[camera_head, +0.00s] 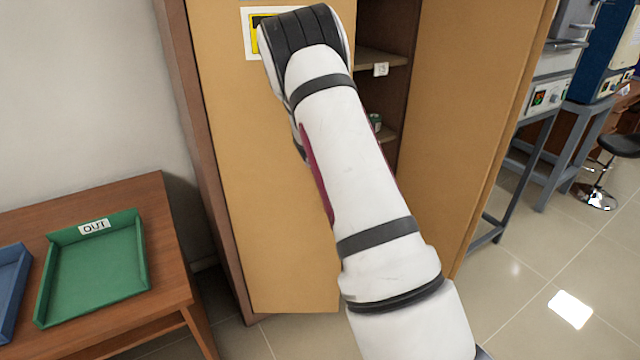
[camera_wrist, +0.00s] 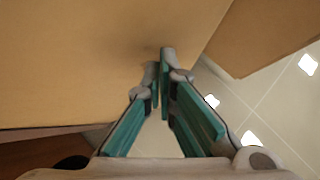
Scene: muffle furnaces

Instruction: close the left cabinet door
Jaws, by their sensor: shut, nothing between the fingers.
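The left cabinet door (camera_head: 250,180) is a tan panel with a yellow sign near its top, seen at the left of the cabinet in the head view. It looks partly open, with a gap at its right side showing the cabinet's inside. In the wrist view, a tan panel (camera_wrist: 70,70), apparently this door, fills the upper left. My gripper (camera_wrist: 163,60) is shut and empty, its fingertips close to that panel. I cannot tell whether they touch it. In the head view, my arm crosses the door and hides the gripper.
The right cabinet door (camera_head: 460,120) stands open; shelves (camera_head: 382,58) show between the doors. A wooden table (camera_head: 150,195) with a green OUT tray (camera_head: 100,275) stands left. Furnaces on metal stands (camera_head: 552,100) and a stool (camera_head: 620,144) are at right. Tiled floor (camera_head: 540,270) is clear at lower right.

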